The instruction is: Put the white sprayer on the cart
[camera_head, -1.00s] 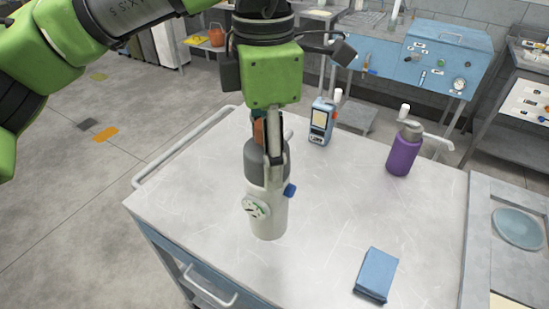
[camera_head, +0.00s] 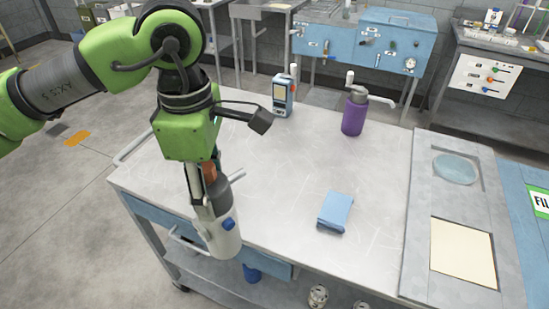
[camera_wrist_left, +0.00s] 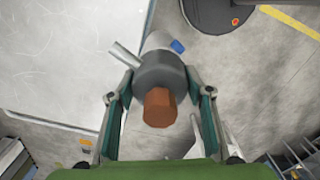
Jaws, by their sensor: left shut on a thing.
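The white sprayer (camera_head: 222,239) has a grey upper part and a blue knob, and hangs slightly tilted in my left gripper (camera_head: 204,197). The gripper's fingers close around its upper part. In the left wrist view the sprayer's grey shoulder and orange-brown cap (camera_wrist_left: 159,107) sit between the fingers (camera_wrist_left: 160,98), with floor behind them. The cart (camera_head: 270,190) has a pale metal top, a blue drawer front and a lower shelf. The sprayer is just off the cart top's front edge, in front of the drawer. My right gripper is not in view.
A blue object (camera_head: 251,273) and pale cans (camera_head: 318,296) are on the lower shelf. The top's middle is clear.

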